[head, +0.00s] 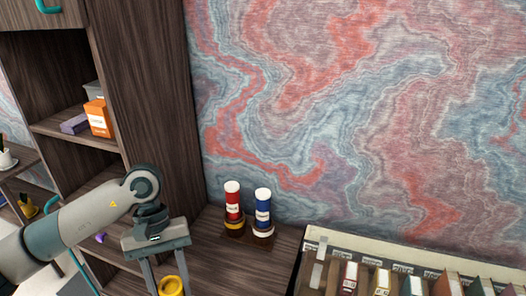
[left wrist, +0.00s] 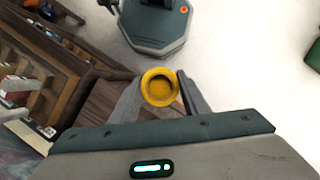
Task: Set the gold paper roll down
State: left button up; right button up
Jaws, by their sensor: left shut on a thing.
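The gold paper roll (head: 171,286) shows as a yellow ring at the bottom of the head view, between the fingers of my left gripper (head: 168,280). In the left wrist view the roll (left wrist: 160,87) is seen end-on, with my left gripper's fingers (left wrist: 160,95) closed on its two sides. Its lower part is cut off in the head view, so I cannot tell whether it touches a surface. My right gripper is not in view.
A red roll (head: 233,205) and a blue roll (head: 263,210) stand upright in a holder (head: 237,231) on the dark wood desk (head: 222,262). A rack of labelled items (head: 400,280) stands at right. A wooden shelf unit (head: 150,100) rises at left.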

pick_arm(q)
jog(key=m, duration=0.1)
jog(key=m+y, duration=0.1)
jog(key=m+b, duration=0.1)
jog(key=shift+w+a+r+m, duration=0.15)
jog(key=shift+a+r+m, duration=0.1)
jog(key=shift+m, duration=0.05)
jog(key=shift+a+r+m+y, duration=0.1)
jog(key=shift+m+y, duration=0.2)
jog(key=shift+m, duration=0.1)
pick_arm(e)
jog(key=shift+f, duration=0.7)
pick_arm(q)
jog(key=shift+r, duration=0.1)
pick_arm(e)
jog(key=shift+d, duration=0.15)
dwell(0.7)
